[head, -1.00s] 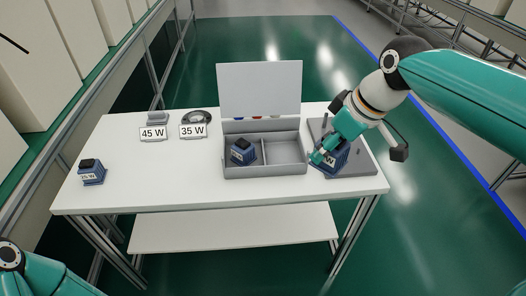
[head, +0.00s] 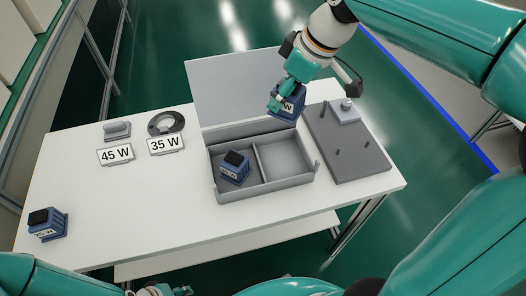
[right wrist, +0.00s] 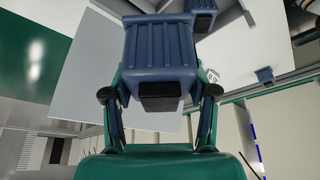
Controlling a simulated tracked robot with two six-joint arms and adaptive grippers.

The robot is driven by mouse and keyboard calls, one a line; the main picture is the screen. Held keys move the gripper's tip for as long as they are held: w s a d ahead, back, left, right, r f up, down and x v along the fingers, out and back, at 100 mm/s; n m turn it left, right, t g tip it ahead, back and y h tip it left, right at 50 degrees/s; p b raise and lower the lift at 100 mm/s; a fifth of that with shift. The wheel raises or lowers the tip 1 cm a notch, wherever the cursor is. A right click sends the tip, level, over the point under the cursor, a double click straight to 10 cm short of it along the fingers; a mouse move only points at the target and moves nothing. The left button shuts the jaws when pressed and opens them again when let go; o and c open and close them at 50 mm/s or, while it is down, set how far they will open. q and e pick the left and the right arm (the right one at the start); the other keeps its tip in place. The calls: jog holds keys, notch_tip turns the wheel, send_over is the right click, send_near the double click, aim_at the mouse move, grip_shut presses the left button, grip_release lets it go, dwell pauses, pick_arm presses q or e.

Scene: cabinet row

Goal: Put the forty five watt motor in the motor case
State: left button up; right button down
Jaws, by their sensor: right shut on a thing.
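My right gripper (head: 280,98) is shut on a blue motor (head: 290,101), held in the air in front of the raised lid, above the back right of the case. Its label shows only a "W"; the rating is hidden. The held motor (right wrist: 160,52) also fills the middle of the right wrist view, between the two fingers. The grey motor case (head: 219,195) is open. A blue motor (head: 235,167) sits in its left compartment; the right compartment (head: 283,158) is empty. My left gripper (head: 168,291) shows partly at the bottom edge; its jaws are unclear.
Another blue motor (head: 47,223) stands at the table's left end. Signs reading 45 W (head: 115,154) and 35 W (head: 165,145) stand at the back left. A grey board (head: 345,150) with pegs lies right of the case.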

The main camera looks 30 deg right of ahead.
notch_tip(320, 180, down, 19)
jog(key=b, duration=0.3)
jog(key=shift+s+f, duration=0.1)
jog(key=shift+f+b, duration=0.1)
jog(key=shift+b, duration=0.2)
jog(key=shift+c, duration=1.6)
grip_release()
jog(key=shift+s+d+r, duration=0.15)
jog(key=shift+r, duration=0.45)
jog(key=p+v, duration=0.2)
jog(key=v, duration=0.9)
